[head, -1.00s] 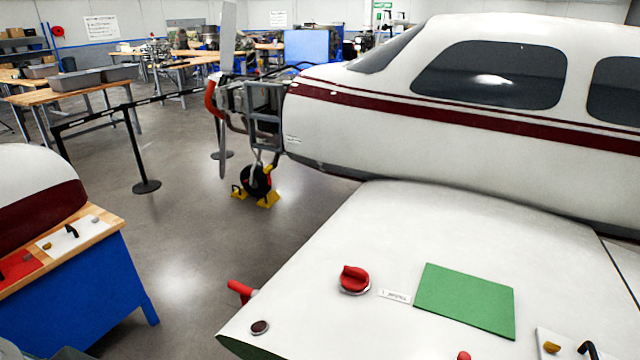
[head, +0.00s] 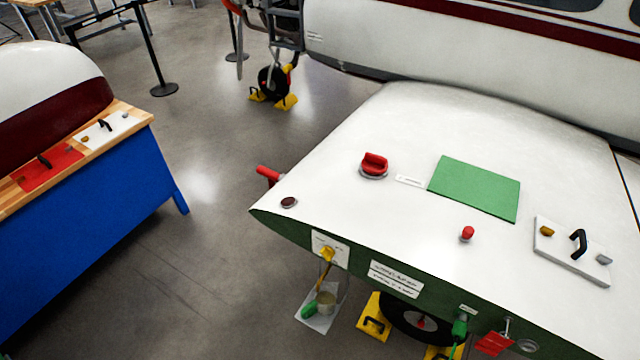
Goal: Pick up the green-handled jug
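A small jug with a pale, see-through body (head: 326,303) and a green handle (head: 308,311) shows at the lower middle of the head view. It is on a white sheet or pad (head: 318,318) low down, below the front edge of the wing. The handle is on the jug's left side. The jug is small in view, so I cannot tell what is in it. Neither of my grippers is in view.
The white wing (head: 400,130) overhangs close to the jug. A yellow-topped fitting (head: 327,256) is just above it. Yellow chocks (head: 374,318) and a wheel (head: 418,322) stand to its right. A blue bench (head: 90,235) is at left. Grey floor (head: 215,270) lies clear between.

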